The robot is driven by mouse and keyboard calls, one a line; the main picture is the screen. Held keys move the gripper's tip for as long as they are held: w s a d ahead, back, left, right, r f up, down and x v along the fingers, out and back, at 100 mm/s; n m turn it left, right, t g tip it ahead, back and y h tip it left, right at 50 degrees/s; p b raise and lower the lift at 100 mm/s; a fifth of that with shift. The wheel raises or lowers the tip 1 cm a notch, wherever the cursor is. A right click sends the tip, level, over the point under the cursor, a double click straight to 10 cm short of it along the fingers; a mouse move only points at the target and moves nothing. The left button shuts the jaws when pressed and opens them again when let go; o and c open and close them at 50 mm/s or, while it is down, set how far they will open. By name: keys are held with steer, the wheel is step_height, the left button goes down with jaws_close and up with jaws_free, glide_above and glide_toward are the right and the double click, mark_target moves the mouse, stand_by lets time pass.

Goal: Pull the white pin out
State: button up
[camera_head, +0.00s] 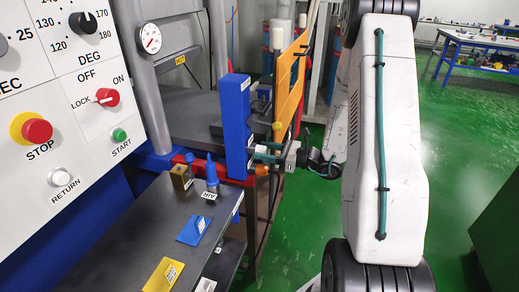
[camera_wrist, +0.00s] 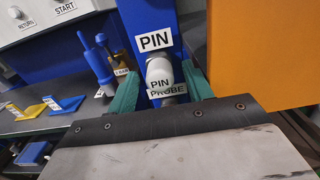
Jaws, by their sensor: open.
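The white pin (camera_wrist: 159,74) shows in the wrist view as a rounded white end on the blue post (camera_wrist: 144,18), below a label reading PIN. A label reading PIN PROBE sits just below it. My gripper (camera_wrist: 161,82) is open, with one teal finger on each side of the white pin. I cannot tell whether either finger touches it. In the camera_head view my gripper (camera_head: 262,151) is at the right side of the blue post (camera_head: 236,118); I cannot make out the pin there.
An orange panel (camera_wrist: 262,50) stands close on the right of my gripper. A grey bench (camera_head: 130,232) with blue and yellow labelled blocks lies on the left, below a control panel (camera_head: 60,90). Green floor (camera_head: 450,140) is open farther right.

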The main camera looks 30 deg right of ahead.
jaws_close()
steer(key=v, duration=0.6)
stand_by(1.2)
steer(key=shift+s, duration=0.1)
steer(key=shift+v, duration=2)
steer(key=shift+d, duration=0.1)
